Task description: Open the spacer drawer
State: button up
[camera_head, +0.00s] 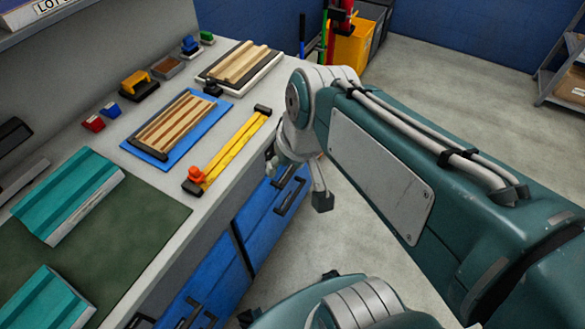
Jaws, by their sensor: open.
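The bench has blue drawer fronts below its top. The right one (262,222) has dark bar handles, one of which (291,197) is close to my gripper. The left drawer front (207,278) also has dark handles (189,314) low in the view. The fronts look closed. No label shows which one is the spacer drawer. My gripper (297,186) points down beside the bench's front edge, near the right drawer's handles. Its fingers are spread and appear empty. My wrist hides part of the bench edge, and I cannot tell whether a finger touches a handle.
On the bench top are a blue board with wooden strips (172,124), a yellow bar clamp (236,150), teal ribbed panels (68,195) on a green mat (135,243), and small red and blue blocks. A yellow bin (354,46) stands behind. The floor to the right is open.

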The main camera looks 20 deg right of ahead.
jog(key=w+d+f+m+g+y, duration=0.1)
jog(key=w+d+f+g+y, duration=0.15)
jog(key=w+f+y, duration=0.6)
jog(key=m+t+y, duration=0.4)
jog(key=m+t, duration=0.1)
jog(key=t, duration=0.1)
send_over(294, 169)
jog(key=s, duration=0.5)
notch_tip(294, 169, down, 21)
jog(key=s+d+f+m+t+h, duration=0.2)
jog(key=d+f+t, duration=0.15)
jog(key=f, duration=0.45)
jog(key=s+d+f+m+t+h, duration=0.1)
jog(key=d+f+m+t, duration=0.25)
jog(key=f, duration=0.35)
jog(key=shift+n, duration=0.45)
jog(key=x, duration=1.1)
jog(key=shift+f, duration=0.1)
jog(key=shift+s, duration=0.1)
grip_shut()
